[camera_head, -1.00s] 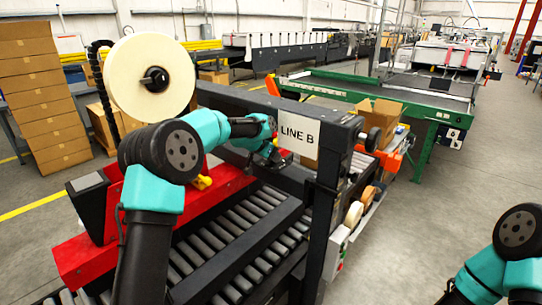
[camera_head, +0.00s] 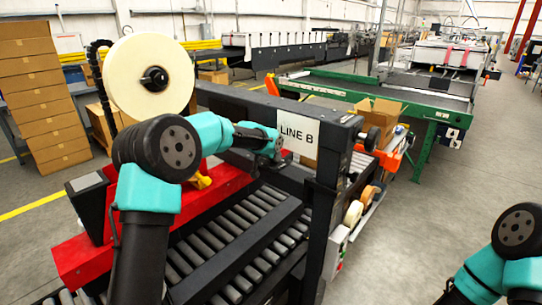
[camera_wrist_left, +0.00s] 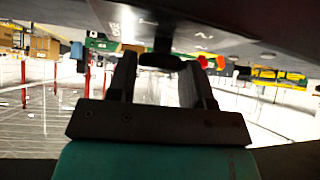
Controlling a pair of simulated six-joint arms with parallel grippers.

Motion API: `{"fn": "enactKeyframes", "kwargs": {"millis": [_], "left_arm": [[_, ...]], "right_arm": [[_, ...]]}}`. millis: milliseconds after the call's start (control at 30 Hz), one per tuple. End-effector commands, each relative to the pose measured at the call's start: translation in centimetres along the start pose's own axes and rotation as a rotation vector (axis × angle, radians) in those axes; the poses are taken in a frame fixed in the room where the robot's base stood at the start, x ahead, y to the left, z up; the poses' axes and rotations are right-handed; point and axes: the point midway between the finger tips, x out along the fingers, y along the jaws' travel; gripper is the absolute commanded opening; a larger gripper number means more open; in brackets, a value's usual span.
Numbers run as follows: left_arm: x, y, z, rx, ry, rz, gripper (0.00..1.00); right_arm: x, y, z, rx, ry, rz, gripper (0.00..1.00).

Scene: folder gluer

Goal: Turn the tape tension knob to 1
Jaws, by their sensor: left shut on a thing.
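In the left wrist view, a dark knob (camera_wrist_left: 160,61) sits on the underside of a grey panel (camera_wrist_left: 225,30) with white markings, partly legible. My left gripper (camera_wrist_left: 160,78) has its two fingers on either side of the knob and is shut on it. I cannot tell which mark the knob points to. In the head view my left gripper (camera_head: 275,152) is at the red and black machine, just left of the LINE B sign (camera_head: 299,135); the knob is hidden there. My right arm shows at the lower right, but its gripper is out of frame.
A large cream tape roll (camera_head: 125,78) stands above the machine at the left. Black rollers (camera_head: 225,238) run below my left arm. Tape rolls (camera_head: 354,213) sit on a side shelf, and an open carton (camera_head: 380,115) stands behind. The floor on the right is clear.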

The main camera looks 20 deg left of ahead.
Motion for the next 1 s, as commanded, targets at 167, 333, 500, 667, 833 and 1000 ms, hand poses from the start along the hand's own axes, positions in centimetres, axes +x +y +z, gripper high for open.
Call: {"fn": "enactKeyframes", "kwargs": {"millis": [167, 333, 500, 667, 833, 1000], "left_arm": [[0.0, -0.1, 0.1, -0.002, -0.002, -0.001, 0.52], [0.0, -0.1, 0.0, -0.001, -0.001, 0.0, 0.68], [0.0, 0.0, 0.0, -0.001, 0.0, 0.0, 0.7], [-0.2, 0.0, 0.0, 0.0, 0.0, 0.0, 0.7], [-1.4, 0.0, -0.1, 0.0, 0.001, 0.0, 0.7], [-3.9, 0.0, -0.1, 0.0, 0.002, 0.0, 0.7]], "right_arm": [[0.0, 0.0, 0.0, 0.0, 0.0, 0.0, 0.65], [0.0, 0.0, 0.0, 0.0, 0.0, 0.0, 0.65], [0.0, 0.0, 0.0, 0.0, 0.0, 0.0, 0.65], [0.0, 0.0, 0.0, 0.0, 0.0, 0.0, 0.65], [0.0, 0.0, 0.0, 0.0, 0.0, 0.0, 0.65], [0.0, 0.0, 0.0, 0.0, 0.0, 0.0, 0.65]]}}
